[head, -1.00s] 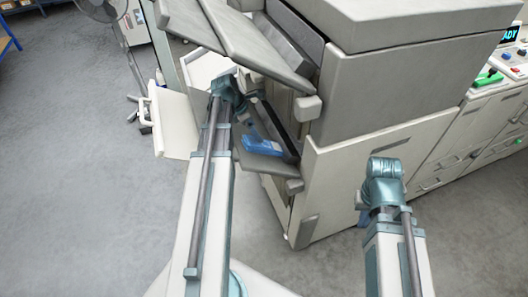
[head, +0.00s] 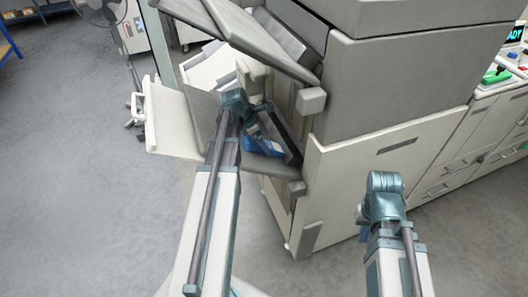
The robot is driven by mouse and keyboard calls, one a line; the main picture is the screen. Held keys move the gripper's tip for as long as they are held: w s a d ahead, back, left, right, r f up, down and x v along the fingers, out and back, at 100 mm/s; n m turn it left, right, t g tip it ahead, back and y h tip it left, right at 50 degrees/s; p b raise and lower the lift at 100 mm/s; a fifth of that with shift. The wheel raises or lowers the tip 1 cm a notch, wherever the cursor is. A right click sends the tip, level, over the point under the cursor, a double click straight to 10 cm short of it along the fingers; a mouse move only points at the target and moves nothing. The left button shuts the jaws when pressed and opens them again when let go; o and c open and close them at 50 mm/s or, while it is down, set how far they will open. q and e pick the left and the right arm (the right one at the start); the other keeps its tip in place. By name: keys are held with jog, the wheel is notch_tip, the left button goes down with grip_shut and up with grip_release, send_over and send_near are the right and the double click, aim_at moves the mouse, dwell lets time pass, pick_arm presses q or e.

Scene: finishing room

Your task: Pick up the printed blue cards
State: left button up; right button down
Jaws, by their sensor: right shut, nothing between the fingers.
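The blue cards (head: 266,148) show as a small bright blue patch on the lower grey tray at the side of the large grey machine. My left arm reaches in from below, and its wrist is beside the tray. My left gripper (head: 250,128) is just left of the blue patch, mostly hidden by the wrist and in shadow; its fingers and any contact with the cards cannot be made out. My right gripper (head: 363,235) points down in front of the machine's pale lower panel, mostly behind its wrist. It is shut and empty, well apart from the cards.
The large grey machine (head: 400,85) fills the centre and right. A slanted grey panel (head: 245,35) overhangs the tray. A pale open door with a handle (head: 170,120) stands left of my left arm. A control panel (head: 505,70) is at far right.

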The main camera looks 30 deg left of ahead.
pick_arm(q)
jog(key=shift+f, duration=0.35)
dwell(0.5)
jog(key=c, duration=1.5)
